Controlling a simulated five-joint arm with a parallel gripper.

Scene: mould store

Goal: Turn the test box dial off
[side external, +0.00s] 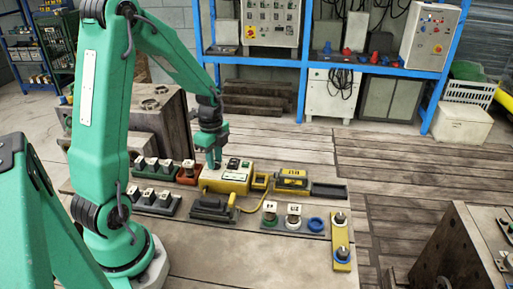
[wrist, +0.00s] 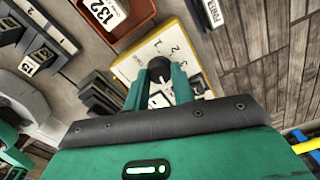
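The test box (side external: 226,178) is a yellow box with a pale face, on the bench in the side view. In the wrist view its face (wrist: 128,68) carries printed numerals around a round black dial knob (wrist: 158,66). My gripper (side external: 215,163) points down over the left part of the box. In the wrist view its two green fingers (wrist: 161,79) are apart, with the knob at their tips. I cannot tell whether they touch it. The fingers partly cover the dial's surround, so its exact setting is unclear.
A red tray (wrist: 122,20) with a block marked 132 lies beside the box. A dark device (side external: 212,208) with a yellow part stands in front. A yellow meter (side external: 291,178) and a holder with ringed pieces (side external: 293,219) are to the right. Dark block racks (side external: 157,202) stand left.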

